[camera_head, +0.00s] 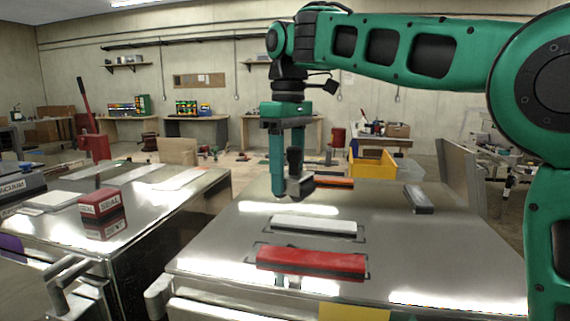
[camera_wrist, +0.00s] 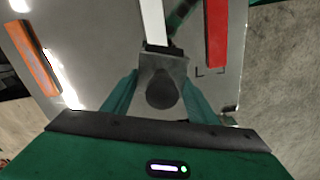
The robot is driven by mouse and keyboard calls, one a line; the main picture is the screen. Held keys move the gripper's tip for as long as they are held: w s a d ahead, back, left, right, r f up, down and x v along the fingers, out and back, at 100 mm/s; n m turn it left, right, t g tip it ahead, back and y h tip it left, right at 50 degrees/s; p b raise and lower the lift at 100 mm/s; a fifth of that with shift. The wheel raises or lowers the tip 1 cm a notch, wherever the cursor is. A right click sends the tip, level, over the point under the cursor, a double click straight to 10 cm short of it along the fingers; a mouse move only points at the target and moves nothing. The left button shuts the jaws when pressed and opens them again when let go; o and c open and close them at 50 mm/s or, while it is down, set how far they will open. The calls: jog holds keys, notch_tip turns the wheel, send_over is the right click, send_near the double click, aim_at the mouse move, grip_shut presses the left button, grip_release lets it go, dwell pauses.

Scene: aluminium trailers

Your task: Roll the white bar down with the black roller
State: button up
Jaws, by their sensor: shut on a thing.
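The white bar (camera_head: 313,226) lies flat on the shiny metal trailer top (camera_head: 215,243), between the red and orange bars. It also shows in the wrist view (camera_wrist: 152,22), running up from the roller. My gripper (camera_head: 288,178) points down and is shut on the black roller (camera_head: 294,160), whose dark round handle (camera_wrist: 162,92) stands between the fingers. In the head view the roller appears behind the white bar. In the wrist view its front edge overlaps or meets the bar's end. I cannot tell whether they touch.
A red bar (camera_head: 310,262) lies in front of the white one, an orange bar (camera_head: 333,182) behind. A grey block (camera_head: 418,199) lies at right. A second metal trailer (camera_head: 150,200) with a red SEAL box (camera_head: 103,213) stands left. A yellow bin (camera_head: 372,164) is behind.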

notch_tip(320, 180, up, 2)
jog(key=shift+r, duration=0.3)
